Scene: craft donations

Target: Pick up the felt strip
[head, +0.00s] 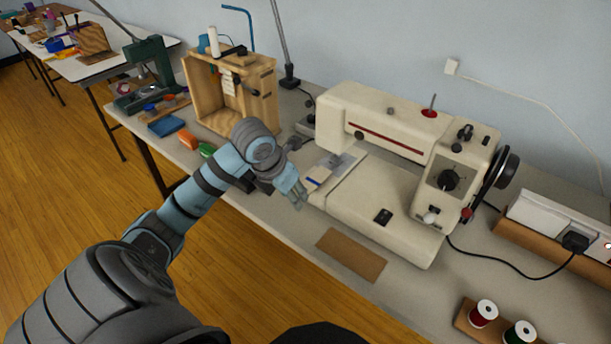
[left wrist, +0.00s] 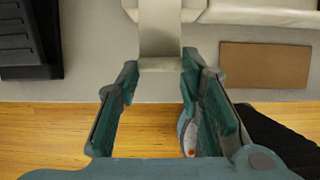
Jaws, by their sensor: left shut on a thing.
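In the left wrist view a pale beige strip (left wrist: 160,38), which looks like the felt strip, lies between the two fingertips of my left gripper (left wrist: 160,76). Its near end is at the tips, and it runs away from me toward the sewing machine. The fingers stand apart by about its width, shut on it. In the head view my left gripper (head: 296,193) is at the left front end of the cream sewing machine (head: 380,190), low over the table. I cannot pick out the strip clearly there. My right gripper is not in view.
A brown flat piece (head: 351,255) lies near the table's front edge. A wooden box frame (head: 262,95) stands behind left, with orange (head: 187,138) and green (head: 207,150) items nearby. Thread spools (head: 483,313) stand at the right front. A power strip (head: 555,228) lies behind them.

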